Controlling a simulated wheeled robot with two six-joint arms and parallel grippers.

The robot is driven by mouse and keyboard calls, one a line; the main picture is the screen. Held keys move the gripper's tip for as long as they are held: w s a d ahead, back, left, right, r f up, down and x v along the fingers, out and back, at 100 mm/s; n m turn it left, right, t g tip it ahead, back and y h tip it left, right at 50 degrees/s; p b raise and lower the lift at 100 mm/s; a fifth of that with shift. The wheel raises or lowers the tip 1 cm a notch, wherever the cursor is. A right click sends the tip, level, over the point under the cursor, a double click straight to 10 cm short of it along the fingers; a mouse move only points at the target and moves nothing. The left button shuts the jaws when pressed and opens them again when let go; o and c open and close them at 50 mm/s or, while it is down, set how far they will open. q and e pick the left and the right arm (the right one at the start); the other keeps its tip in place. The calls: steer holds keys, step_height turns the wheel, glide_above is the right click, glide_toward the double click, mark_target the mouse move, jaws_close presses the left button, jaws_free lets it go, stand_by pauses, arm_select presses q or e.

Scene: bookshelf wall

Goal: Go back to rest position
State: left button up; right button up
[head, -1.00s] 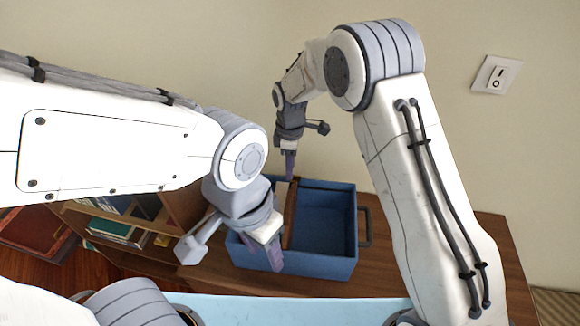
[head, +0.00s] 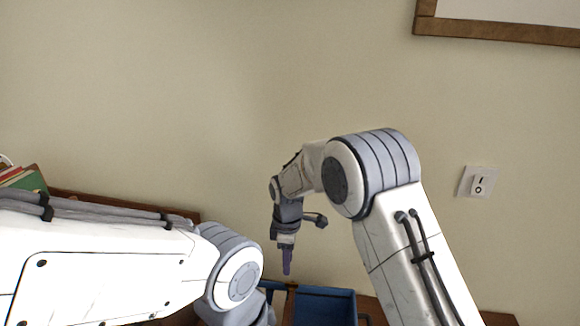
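My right gripper (head: 287,262) points down above the back edge of a blue bin (head: 326,292). Its fingers show edge-on as one narrow purple-grey shape, so I cannot tell whether they are apart. My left arm comes in from the left, and its wrist bends down at the bottom of the view. The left gripper's fingers are below the picture edge. Only the top back part of the blue bin shows, with a brown strip at its divider.
A wooden surface (head: 497,319) runs along the bottom right. Books (head: 25,180) stand at the far left. A light switch (head: 478,182) and a wooden frame (head: 480,30) are on the wall.

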steer(key=s+r+m+b, duration=0.2)
steer(key=s+r, duration=0.1)
steer(key=s, duration=0.4)
steer(key=s+r+m+b, duration=0.2)
steer(key=s+r, duration=0.1)
steer(key=s, duration=0.3)
steer(key=s+d+m+b, duration=0.1)
steer(key=s+d+m, duration=0.1)
steer(key=s, duration=0.7)
steer(key=s+d+f+m+y+b, duration=0.1)
steer(key=s+d+m+b, duration=0.1)
steer(key=s, duration=0.7)
steer(key=shift+d+f+m+b, duration=0.3)
steer(key=shift+d+m, duration=0.4)
steer(key=shift+d, duration=0.15)
